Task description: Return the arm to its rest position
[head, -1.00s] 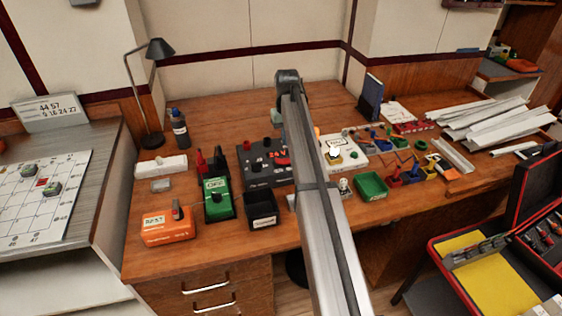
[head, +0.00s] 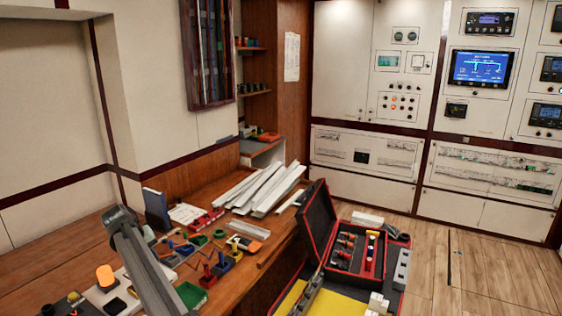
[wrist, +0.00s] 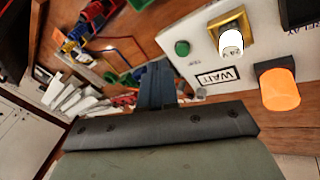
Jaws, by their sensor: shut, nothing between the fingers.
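My arm (head: 145,265) reaches over the wooden bench at the lower left of the head view, its far end near a dark blue upright book. The gripper itself is hidden behind the arm there. In the wrist view my gripper (wrist: 156,84) shows its narrow fingers together, with nothing between them. They are beside a white panel (wrist: 205,62) marked WAIT, and I cannot tell whether they touch it. The panel carries a glowing orange lamp (wrist: 280,90), a green button (wrist: 182,48) and a white lamp or button in a yellow frame (wrist: 231,40).
The bench holds the blue book (head: 157,208), small coloured bins including a green one (head: 191,295), and white trunking strips (head: 262,190). An open red-edged case (head: 350,245) stands to the right of the bench. Wall panels with screens are behind. Open floor (head: 440,280) lies at the right.

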